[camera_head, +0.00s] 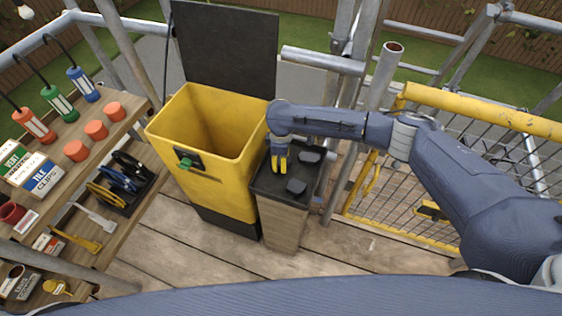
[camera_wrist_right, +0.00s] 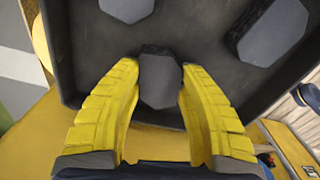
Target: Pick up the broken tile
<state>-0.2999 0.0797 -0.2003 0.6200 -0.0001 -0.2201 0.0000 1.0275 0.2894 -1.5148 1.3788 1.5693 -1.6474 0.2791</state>
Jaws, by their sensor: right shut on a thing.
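My right gripper (camera_head: 279,168) reaches down over the black tray (camera_head: 266,187) on a wooden stand. In the right wrist view, its yellow fingers (camera_wrist_right: 160,85) are closed on the sides of a dark grey broken tile piece (camera_wrist_right: 161,82). That piece is low in the tray near one wall; I cannot tell whether it still touches the floor. Two other dark tile pieces lie in the tray: one (camera_head: 297,186) nearer me and one (camera_head: 310,156) farther right. Both also show in the wrist view (camera_wrist_right: 127,8) (camera_wrist_right: 272,32). My left gripper is not in view.
A yellow bin (camera_head: 213,190) with its dark lid (camera_head: 225,50) raised stands directly left of the tray. Wooden shelves (camera_head: 115,215) with tools and boxes are at the left. Scaffold poles (camera_head: 345,130) and a yellow mesh gate (camera_head: 400,235) stand at the right.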

